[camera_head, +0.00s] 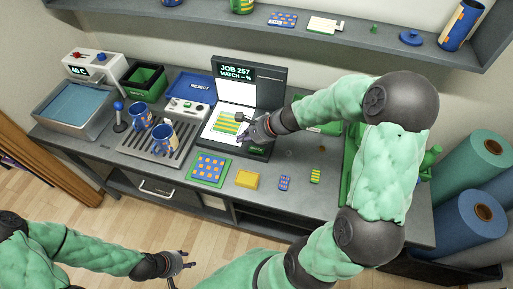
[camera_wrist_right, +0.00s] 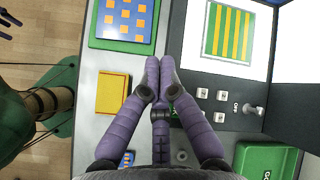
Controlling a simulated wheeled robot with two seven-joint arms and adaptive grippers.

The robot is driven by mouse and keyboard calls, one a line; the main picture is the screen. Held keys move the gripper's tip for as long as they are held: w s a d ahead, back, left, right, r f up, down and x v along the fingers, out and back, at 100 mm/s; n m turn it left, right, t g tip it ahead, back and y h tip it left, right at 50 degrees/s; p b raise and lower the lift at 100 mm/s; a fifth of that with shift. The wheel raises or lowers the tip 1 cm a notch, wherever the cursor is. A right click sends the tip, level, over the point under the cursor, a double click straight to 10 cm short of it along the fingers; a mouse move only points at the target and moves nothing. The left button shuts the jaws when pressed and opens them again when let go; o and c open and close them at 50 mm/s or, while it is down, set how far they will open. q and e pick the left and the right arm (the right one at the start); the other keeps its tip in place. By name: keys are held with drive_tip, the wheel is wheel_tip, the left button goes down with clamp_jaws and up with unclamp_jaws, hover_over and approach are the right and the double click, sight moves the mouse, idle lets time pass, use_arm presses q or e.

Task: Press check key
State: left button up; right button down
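The dark press station has a screen (camera_head: 235,72) reading "JOB 257 MATCH -- %" and a white panel with a green-and-yellow striped sheet (camera_head: 228,122). In the right wrist view its dark base carries several small pale keys (camera_wrist_right: 211,106) and a toggle switch (camera_wrist_right: 254,109) marked OFF. Any key label is too small to read, so I cannot tell which is the check key. My right gripper (camera_wrist_right: 160,72) has its purple fingertips together, empty, beside the keys; contact cannot be told. In the head view it is over the station's front (camera_head: 250,131). My left gripper (camera_head: 183,262) is open and empty, low in front of the bench.
A blue-and-orange patterned sheet on green (camera_head: 209,168), a yellow block (camera_head: 247,179) and two small swatches lie at the bench front. Two mugs (camera_head: 163,137) stand on a grate at left. A green bin (camera_wrist_right: 266,160) is beside the keys. Fabric rolls stand at right.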

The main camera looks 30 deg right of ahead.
drive_tip(key=d+m+t+h, duration=0.1)
drive_tip(key=d+m+h, duration=0.1)
drive_tip(key=d, duration=0.4)
drive_tip(key=shift+w+d+f+m+t, duration=0.2)
drive_tip(key=shift+d+f+m+t, duration=0.15)
drive_tip(key=shift+m, duration=0.25)
drive_tip(key=shift+a, duration=0.1)
drive_tip(key=b, duration=0.6)
hover_over(258, 150)
wheel_tip(258, 150, down, 7)
drive_tip(key=shift+f, duration=0.1)
drive_tip(key=shift+f+b, duration=0.7)
drive_tip(key=shift+b, duration=0.05)
drive_tip(key=shift+f, duration=0.1)
drive_tip(key=shift+f+b, duration=0.35)
drive_tip(key=shift+b, duration=0.2)
drive_tip(key=shift+f+b, duration=0.4)
drive_tip(key=shift+b, duration=0.1)
idle(0.7)
drive_tip(key=shift+r, duration=0.15)
drive_tip(key=shift+r+p, duration=0.7)
drive_tip(key=shift+r, duration=0.05)
